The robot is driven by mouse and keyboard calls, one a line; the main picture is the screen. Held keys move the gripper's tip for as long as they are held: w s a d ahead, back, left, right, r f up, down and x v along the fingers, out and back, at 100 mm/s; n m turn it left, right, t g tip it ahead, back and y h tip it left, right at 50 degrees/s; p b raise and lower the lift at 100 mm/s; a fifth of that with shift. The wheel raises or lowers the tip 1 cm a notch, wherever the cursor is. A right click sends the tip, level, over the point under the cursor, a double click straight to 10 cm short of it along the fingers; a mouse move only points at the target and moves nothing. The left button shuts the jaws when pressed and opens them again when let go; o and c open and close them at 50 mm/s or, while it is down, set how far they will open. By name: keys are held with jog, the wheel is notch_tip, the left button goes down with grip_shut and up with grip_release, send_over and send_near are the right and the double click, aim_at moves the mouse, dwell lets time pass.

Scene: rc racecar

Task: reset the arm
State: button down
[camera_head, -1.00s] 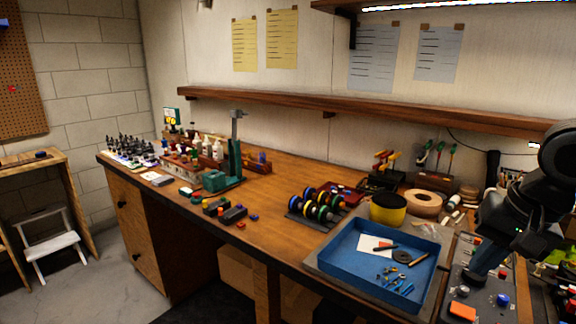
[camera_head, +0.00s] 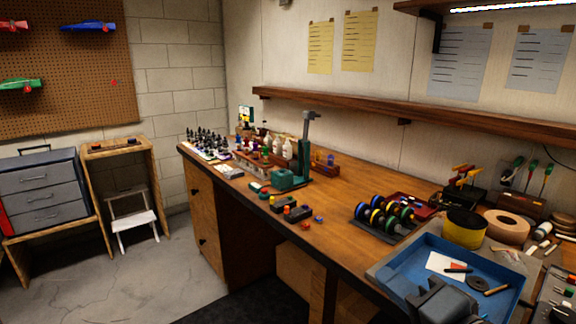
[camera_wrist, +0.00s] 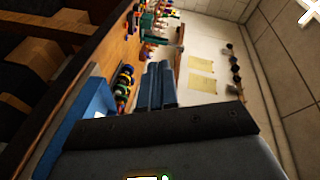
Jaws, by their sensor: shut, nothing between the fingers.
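My gripper (camera_wrist: 159,68) is shut and empty in the wrist view, its two dark fingers side by side. The wrist view is tilted on its side, and the fingers point over the bench toward the wall. In the head view a dark part of my arm shows at the bottom right, in front of the blue tray (camera_head: 400,283) and hiding part of it.
The wooden workbench (camera_head: 335,215) holds a green press (camera_head: 290,179), a rack of coloured wheels (camera_head: 385,214), a yellow-black roll (camera_head: 466,228) and small bottles. A shelf (camera_head: 350,105) runs above it. Drawers (camera_head: 40,190) and a white step stool (camera_head: 130,218) stand left; the floor between is clear.

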jog(key=s+f+h, duration=0.3)
jog(key=s+f, duration=0.3)
jog(key=s, duration=0.3)
jog(key=s+f+h, duration=0.3)
jog(key=s+f, duration=0.2)
jog(key=s, duration=0.4)
jog(key=s+d+n, duration=0.3)
jog(key=s+n, duration=0.1)
jog(key=s, duration=0.5)
jog(key=s+d+r+n, duration=0.1)
jog(key=s+d+n, duration=0.2)
jog(key=s, duration=0.7)
jog(key=n, duration=0.2)
jog(key=shift+d+n+g, duration=0.15)
jog(key=shift+n+g, duration=0.15)
jog(key=shift+r, duration=0.1)
